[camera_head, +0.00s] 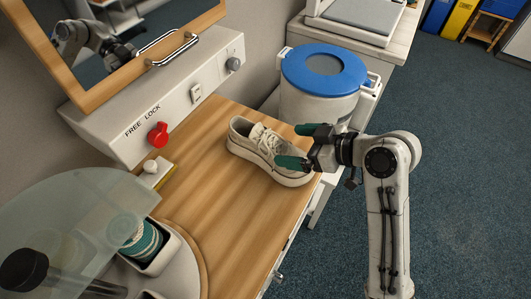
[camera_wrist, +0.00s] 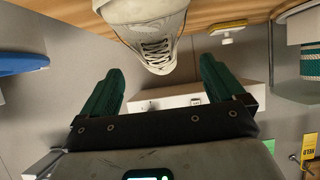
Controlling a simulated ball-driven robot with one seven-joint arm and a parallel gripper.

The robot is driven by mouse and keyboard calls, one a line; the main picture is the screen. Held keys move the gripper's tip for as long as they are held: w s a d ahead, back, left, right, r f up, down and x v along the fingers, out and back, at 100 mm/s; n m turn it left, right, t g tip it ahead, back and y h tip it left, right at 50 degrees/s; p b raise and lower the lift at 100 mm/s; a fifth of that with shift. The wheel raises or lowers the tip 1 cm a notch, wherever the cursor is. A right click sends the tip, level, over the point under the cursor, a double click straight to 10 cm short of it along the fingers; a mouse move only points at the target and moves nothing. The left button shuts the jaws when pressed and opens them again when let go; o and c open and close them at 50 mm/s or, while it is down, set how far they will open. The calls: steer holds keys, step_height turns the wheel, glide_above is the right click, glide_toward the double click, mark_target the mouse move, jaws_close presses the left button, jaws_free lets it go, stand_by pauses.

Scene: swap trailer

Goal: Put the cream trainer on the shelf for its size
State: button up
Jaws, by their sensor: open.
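The cream trainer (camera_head: 246,134), with cream laces and a thick pale sole, stands upright on the wooden worktop (camera_head: 206,192). Its toe points toward the lower right. My gripper (camera_head: 300,146) is open at the toe end, with one green finger in front of the shoe and the other behind it. In the wrist view, which looks upside down, the trainer (camera_wrist: 155,24) enters from the top, its lower end near the level of the fingertips and between them. No contact can be made out.
A bin with a blue lid (camera_head: 325,72) stands just behind the worktop's right end. A grey unit with a red knob (camera_head: 158,134) and a mirror (camera_head: 130,37) line the back. A clear-domed device (camera_head: 75,235) fills the near left. Open carpet lies right.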

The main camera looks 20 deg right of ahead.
mark_target(266, 134)
steer(key=shift+d+p+x, duration=0.15)
steer(key=shift+p+x, duration=0.1)
steer(key=shift+x, duration=1.45)
steer(key=shift+d+p+x, duration=0.1)
steer(key=shift+p+x, duration=0.1)
steer(key=shift+x, duration=1.5)
steer(key=shift+w+f, duration=0.1)
steer(key=shift+c, duration=0.2)
steer(key=c, duration=1.3)
steer(key=shift+r, duration=0.55)
step_height(266, 134, up, 2)
steer(key=shift+r+b, duration=0.1)
steer(key=shift+b, duration=0.25)
steer(key=s+r, duration=0.4)
steer(key=r, duration=0.1)
steer(key=shift+s+a, duration=0.15)
steer(key=shift+a, duration=0.05)
steer(key=s+r+p, duration=0.1)
steer(key=s+p, duration=0.2)
steer(key=s+r+p, duration=0.2)
steer(key=s+p, duration=0.1)
steer(key=s+r+p, duration=0.2)
steer(key=s+p, duration=0.1)
steer(key=shift+s+a, duration=0.3)
